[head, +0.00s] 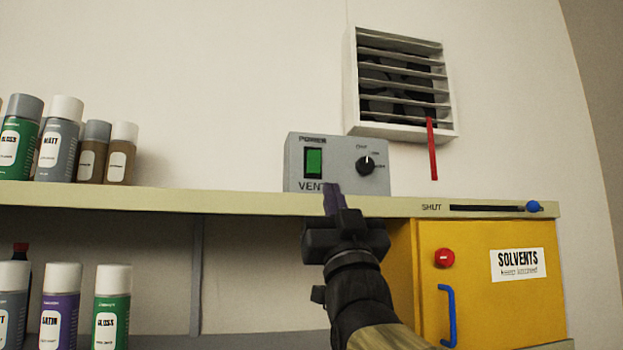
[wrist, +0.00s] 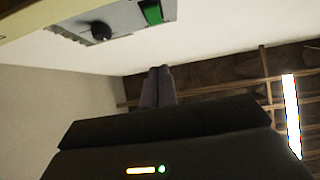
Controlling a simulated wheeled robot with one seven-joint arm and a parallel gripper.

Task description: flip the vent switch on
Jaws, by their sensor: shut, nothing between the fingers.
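The grey vent box (head: 337,160) sits on the shelf against the wall, labelled POWER and VENT. Its green rocker switch (head: 314,163) is on the left of its face, and a black knob (head: 367,165) is on the right. In the wrist view the green switch (wrist: 151,12) and knob (wrist: 100,31) show at the top edge. My gripper (head: 334,197) is shut and empty, just below and a little right of the switch in the head view, covering part of the VENT label. In the wrist view my fingertips (wrist: 157,75) are together, apart from the switch.
A louvred wall vent (head: 400,85) with a red strip (head: 432,148) hangs above right. The shelf edge (head: 230,201) runs below the box. Spray cans (head: 57,140) stand at left. A yellow solvents cabinet (head: 490,300) is below right, with a SHUT slider (head: 533,207) above it.

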